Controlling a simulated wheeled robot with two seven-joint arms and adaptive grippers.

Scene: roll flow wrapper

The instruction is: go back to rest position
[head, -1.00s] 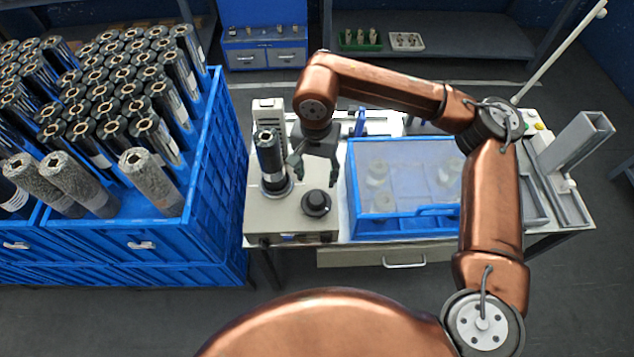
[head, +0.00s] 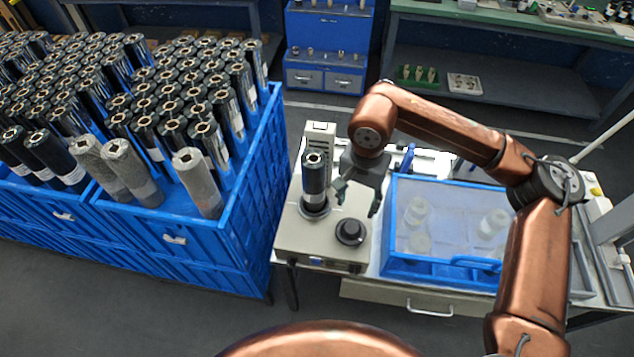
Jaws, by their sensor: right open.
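My right gripper (head: 358,198) is open and empty. It hangs above the wrapper machine, with its fingers pointing down between the black film roll and the black knob. The copper right arm reaches over the bench from the right side. The black roll (head: 314,178) stands upright on the beige machine (head: 318,238), just left of the gripper, and a small gap seems to lie between them. My left gripper is not in view.
A blue crate (head: 262,150) full of upright dark rolls and several grey ones stands at left. A black knob (head: 350,232) sits on the machine. A blue case with a clear lid (head: 450,212) lies right of the gripper. A blue cabinet (head: 326,50) and shelves stand behind.

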